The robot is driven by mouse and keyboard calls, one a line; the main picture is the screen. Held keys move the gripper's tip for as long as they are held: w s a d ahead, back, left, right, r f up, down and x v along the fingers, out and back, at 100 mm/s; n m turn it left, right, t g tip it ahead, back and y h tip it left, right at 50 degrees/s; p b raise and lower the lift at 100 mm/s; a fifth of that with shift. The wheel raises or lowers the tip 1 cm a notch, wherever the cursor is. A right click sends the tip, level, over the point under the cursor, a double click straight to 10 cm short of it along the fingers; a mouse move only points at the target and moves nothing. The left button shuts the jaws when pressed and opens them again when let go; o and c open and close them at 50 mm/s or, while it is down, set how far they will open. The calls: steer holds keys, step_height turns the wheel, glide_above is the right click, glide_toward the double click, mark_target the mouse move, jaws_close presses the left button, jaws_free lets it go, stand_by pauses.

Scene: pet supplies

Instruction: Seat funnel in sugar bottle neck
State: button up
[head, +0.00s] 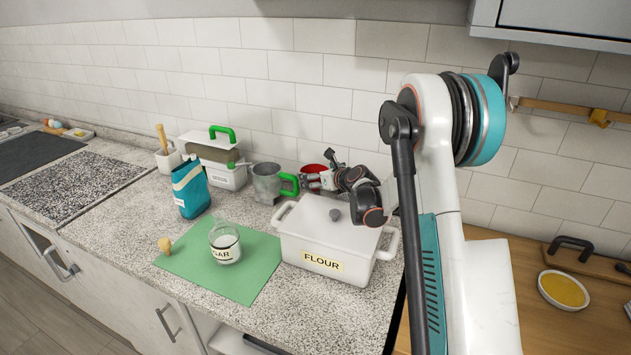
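The sugar bottle (225,244) is a clear glass jar with a "…GAR" label. It stands upright on a green mat (188,262), and its top looks uncovered. A red round-rimmed thing (313,168), likely the funnel, shows behind the flour box near the wall; its lower part is hidden by my gripper. My gripper (309,181) is just in front of this red thing, behind the flour box and right of the metal pitcher. Its fingers are small and partly overlap the red thing, so I cannot tell whether they touch or hold it.
A white FLOUR box (308,246) with a lid stands right of the mat. A metal pitcher (266,184) with a green handle, a white container (226,177) and a teal bag (190,190) stand behind. A cork (165,245) is at the mat's left edge. The counter's front is clear.

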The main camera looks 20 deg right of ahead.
steer(key=c, duration=1)
steer(key=shift+r, duration=0.1)
